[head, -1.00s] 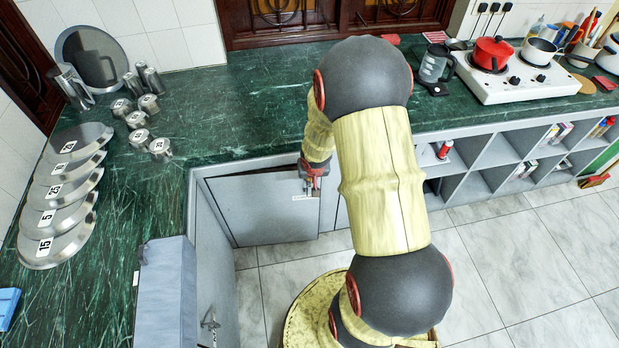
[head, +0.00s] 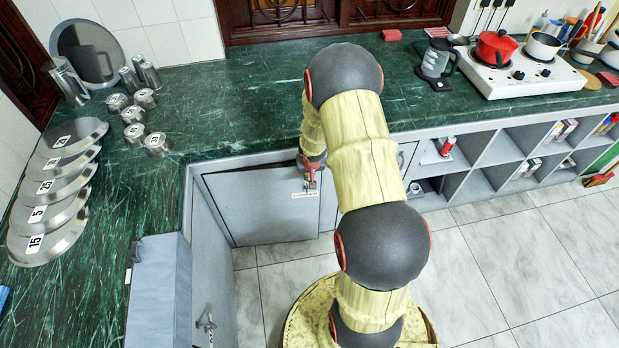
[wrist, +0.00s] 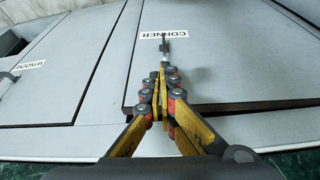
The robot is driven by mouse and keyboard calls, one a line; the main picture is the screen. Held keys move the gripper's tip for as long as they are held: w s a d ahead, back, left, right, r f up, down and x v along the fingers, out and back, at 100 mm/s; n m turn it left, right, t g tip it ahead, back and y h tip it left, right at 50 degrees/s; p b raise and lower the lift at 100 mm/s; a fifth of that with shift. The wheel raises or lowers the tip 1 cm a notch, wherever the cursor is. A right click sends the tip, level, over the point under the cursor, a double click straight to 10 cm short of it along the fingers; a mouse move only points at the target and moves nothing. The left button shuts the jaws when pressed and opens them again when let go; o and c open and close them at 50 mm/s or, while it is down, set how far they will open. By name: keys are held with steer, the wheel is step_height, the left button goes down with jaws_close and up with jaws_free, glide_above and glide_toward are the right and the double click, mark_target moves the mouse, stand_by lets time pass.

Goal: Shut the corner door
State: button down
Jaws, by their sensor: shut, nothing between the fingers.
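The corner door (head: 262,205) is a grey panel under the counter, in the inner corner of the head view. A thin dark gap shows along its top edge, so it looks nearly flush; I cannot tell if it is fully shut. In the wrist view the door (wrist: 225,65) carries an upside-down CORNER label (wrist: 169,37) and a small handle (wrist: 163,45). My gripper (head: 309,182) is at the door's upper right. In the wrist view my gripper (wrist: 166,70) is shut and empty, its tips close to the handle; contact is unclear.
A door with a WINDOW label (wrist: 28,65) adjoins it. A grey-blue box-like panel (head: 158,290) juts out at the left counter. The green counter (head: 235,115) holds metal canisters, numbered discs and a white stove (head: 530,75).

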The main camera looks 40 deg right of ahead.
steer(key=shift+w+d, duration=0.15)
steer(key=shift+w, duration=0.05)
stand_by(0.4)
steer(key=shift+n, duration=0.6)
steer(key=w+d+p, duration=0.1)
steer(key=p, duration=0.2)
steer(key=w+d+p, duration=0.1)
steer(key=w+p, duration=0.1)
steer(key=p, duration=0.2)
steer(key=shift+w+d+r, duration=0.15)
steer(key=shift+d, duration=0.1)
steer(key=shift+w+d+p, duration=0.1)
steer(key=shift+w+p, duration=0.05)
steer(key=shift+p, duration=0.15)
